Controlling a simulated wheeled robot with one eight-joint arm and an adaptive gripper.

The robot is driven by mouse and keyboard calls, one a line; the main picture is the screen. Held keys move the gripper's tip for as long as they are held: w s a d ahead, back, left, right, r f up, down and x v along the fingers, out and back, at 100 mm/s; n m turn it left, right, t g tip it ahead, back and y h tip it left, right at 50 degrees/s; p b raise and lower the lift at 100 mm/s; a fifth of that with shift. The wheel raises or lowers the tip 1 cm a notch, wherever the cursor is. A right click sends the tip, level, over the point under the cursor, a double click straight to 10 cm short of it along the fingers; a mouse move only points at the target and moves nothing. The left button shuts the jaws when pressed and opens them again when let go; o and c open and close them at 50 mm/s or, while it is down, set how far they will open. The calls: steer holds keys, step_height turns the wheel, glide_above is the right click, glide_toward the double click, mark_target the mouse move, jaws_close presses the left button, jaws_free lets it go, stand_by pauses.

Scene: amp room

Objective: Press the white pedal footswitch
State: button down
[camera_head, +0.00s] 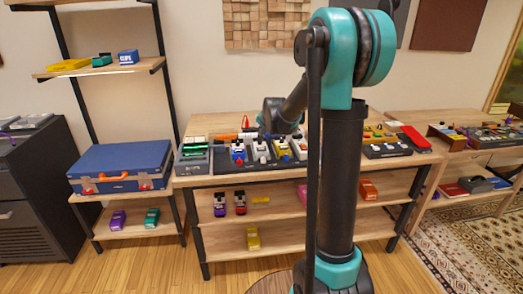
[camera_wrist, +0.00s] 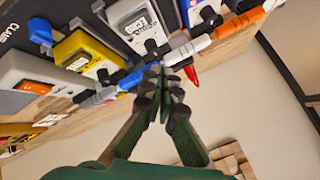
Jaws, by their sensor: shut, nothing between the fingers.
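A white pedal (camera_head: 261,151) stands on the dark pedalboard, between a blue pedal (camera_head: 238,152) and a yellow pedal (camera_head: 281,149). It also shows at the top of the wrist view (camera_wrist: 130,22). A second whitish pedal with an orange part (camera_head: 299,147) stands right of the yellow one; in the wrist view it is at the left (camera_wrist: 35,72). My gripper (camera_wrist: 160,72) is shut and empty, its fingertips close to the pedals' edge and a cable-like strip. The gap to the white pedal's footswitch cannot be judged. In the head view my arm's end hides the fingertips.
An orange-and-white rod (camera_wrist: 225,28) and a red-tipped item (camera_wrist: 190,74) lie beside the fingertips. A blue case (camera_head: 120,165) sits on the left shelf.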

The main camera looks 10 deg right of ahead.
mark_target(262, 150)
steer(key=shift+f, duration=2.55)
steer(key=shift+f, duration=0.4)
steer(key=shift+f, duration=0.45)
steer(key=shift+r, duration=0.1)
stand_by(0.3)
steer(key=shift+r, duration=0.8)
steer(key=shift+r, duration=2.5)
